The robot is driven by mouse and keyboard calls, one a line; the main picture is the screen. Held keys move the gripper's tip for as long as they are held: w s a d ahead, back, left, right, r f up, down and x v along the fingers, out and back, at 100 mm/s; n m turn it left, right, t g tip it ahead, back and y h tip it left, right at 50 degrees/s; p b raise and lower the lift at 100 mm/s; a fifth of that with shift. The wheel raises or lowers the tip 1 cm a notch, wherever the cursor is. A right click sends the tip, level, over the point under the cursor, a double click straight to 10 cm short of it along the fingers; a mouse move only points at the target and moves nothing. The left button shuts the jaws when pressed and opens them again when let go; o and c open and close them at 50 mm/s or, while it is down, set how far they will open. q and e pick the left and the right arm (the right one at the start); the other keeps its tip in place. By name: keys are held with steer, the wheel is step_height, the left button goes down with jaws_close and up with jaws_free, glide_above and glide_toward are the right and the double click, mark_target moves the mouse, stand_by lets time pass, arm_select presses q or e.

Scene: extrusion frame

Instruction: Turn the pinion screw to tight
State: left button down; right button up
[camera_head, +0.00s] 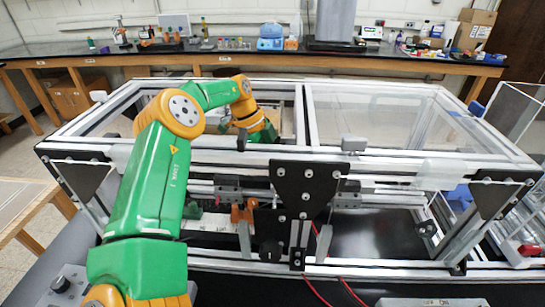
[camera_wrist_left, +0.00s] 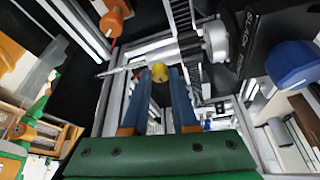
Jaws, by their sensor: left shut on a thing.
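In the head view my left arm reaches over the front bar into the left bay of the extrusion frame (camera_head: 230,155). The fingertips and the knob are hidden there. I cannot tell how tight the screw is. My right gripper is not seen.
Black plates (camera_head: 305,187) and rails cross the frame's front below the bar. A clear panel (camera_head: 385,115) covers the right bay. A blue part (camera_wrist_left: 292,65) and a black labelled block (camera_wrist_left: 262,32) stand close right of the fingers. A bench (camera_head: 140,55) stands behind.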

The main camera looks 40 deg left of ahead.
arm_select(q)
steer(key=shift+m+g+p, duration=0.3)
steer(key=shift+m, duration=0.4)
steer(key=c, duration=0.7)
jaws_free()
steer(key=shift+w, duration=0.1)
